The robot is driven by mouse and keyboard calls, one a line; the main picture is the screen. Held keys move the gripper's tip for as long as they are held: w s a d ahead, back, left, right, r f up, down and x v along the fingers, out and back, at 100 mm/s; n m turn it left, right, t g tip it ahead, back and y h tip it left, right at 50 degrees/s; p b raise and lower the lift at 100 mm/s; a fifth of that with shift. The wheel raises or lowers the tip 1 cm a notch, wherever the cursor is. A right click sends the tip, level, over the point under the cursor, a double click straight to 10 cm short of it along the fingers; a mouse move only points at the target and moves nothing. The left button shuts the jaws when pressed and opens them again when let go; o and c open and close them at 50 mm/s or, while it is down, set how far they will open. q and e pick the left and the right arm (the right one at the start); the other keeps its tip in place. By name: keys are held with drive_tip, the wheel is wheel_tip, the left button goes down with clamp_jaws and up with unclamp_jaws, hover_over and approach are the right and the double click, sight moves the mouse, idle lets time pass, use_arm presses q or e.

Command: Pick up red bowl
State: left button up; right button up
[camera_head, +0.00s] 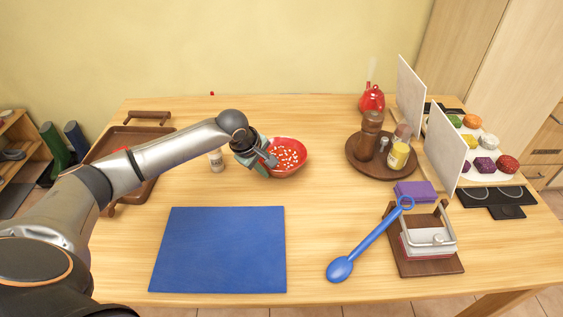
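The red bowl (298,148) stands upright near the middle of the wooden table, with small pale pieces inside it. My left arm reaches in from the left, and my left gripper (270,159) is at the bowl's left rim. The gripper overlaps the rim in the picture and hides the bowl's left side. I cannot tell whether its fingers are closed on the rim or only around it. My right gripper is not in view.
A blue mat (220,250) lies in front of the bowl. A small shaker (216,162) stands just left of my gripper. A round wooden tray (372,166) with bottles, a blue spoon (366,246) and a wooden caddy (425,264) are to the right. A brown tray (124,133) is at left.

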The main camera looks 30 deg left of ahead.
use_arm(q)
drive_tip(key=shift+x, duration=1.05)
clamp_jaws()
drive_tip(key=shift+w+r, duration=0.1)
drive_tip(key=shift+r, duration=0.05)
idle(0.5)
